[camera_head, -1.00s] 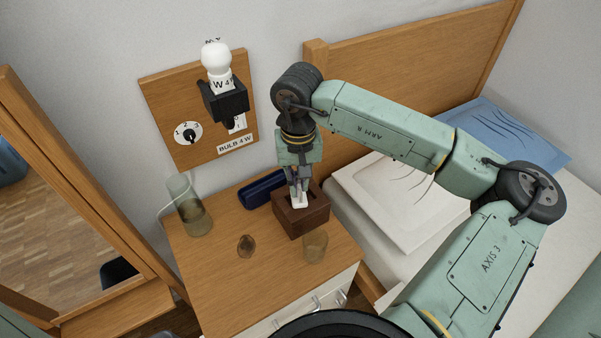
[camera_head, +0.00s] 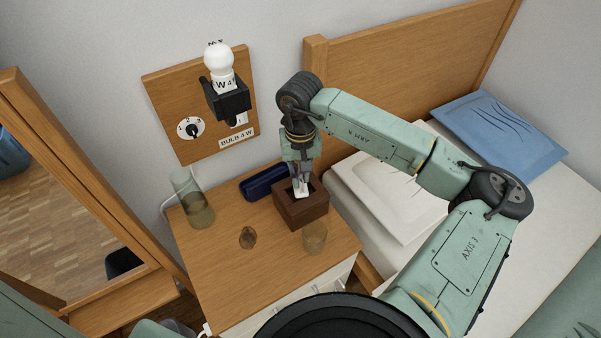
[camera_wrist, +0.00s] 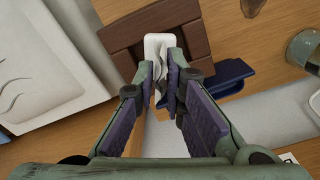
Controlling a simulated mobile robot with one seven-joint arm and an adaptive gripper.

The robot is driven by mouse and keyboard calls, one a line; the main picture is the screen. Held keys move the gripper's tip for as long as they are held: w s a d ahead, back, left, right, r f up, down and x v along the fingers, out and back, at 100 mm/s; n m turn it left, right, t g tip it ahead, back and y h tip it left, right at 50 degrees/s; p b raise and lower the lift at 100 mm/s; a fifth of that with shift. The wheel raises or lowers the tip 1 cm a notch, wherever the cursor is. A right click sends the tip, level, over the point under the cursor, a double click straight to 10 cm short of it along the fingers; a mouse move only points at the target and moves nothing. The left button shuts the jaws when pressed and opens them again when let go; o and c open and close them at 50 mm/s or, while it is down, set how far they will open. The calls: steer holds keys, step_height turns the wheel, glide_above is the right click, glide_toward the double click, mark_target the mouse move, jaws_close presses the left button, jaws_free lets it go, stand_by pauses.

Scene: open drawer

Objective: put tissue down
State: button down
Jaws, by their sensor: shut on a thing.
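The white tissue (camera_head: 302,191) stands in the top opening of a dark brown wooden tissue box (camera_head: 304,212) on the bedside table. My gripper (camera_head: 300,180) points down over the box and is shut on the tissue. In the wrist view, my gripper's purple-padded fingers (camera_wrist: 166,85) come together on the tissue (camera_wrist: 158,47), which lies over the middle of the brown box (camera_wrist: 190,40). The fingers partly hide the tissue, so I cannot tell whether its lower end is still inside the box.
On the wooden table (camera_head: 215,270) are a dark blue case (camera_head: 263,183), a glass jug (camera_head: 198,208), a small brown object (camera_head: 247,237) and a glass (camera_head: 315,237). A bed with a white pillow (camera_head: 375,195) stands to the right. The table's front left is clear.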

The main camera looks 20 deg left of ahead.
mark_target(300, 174)
steer(key=c, duration=1.7)
jaws_free()
steer(key=shift+o, duration=0.2)
steer(key=shift+r+p, duration=0.3)
steer(key=shift+p, duration=0.15)
step_height(300, 174, up, 12)
steer(key=b, duration=0.3)
steer(key=shift+f, duration=0.15)
steer(key=shift+s+f, duration=0.1)
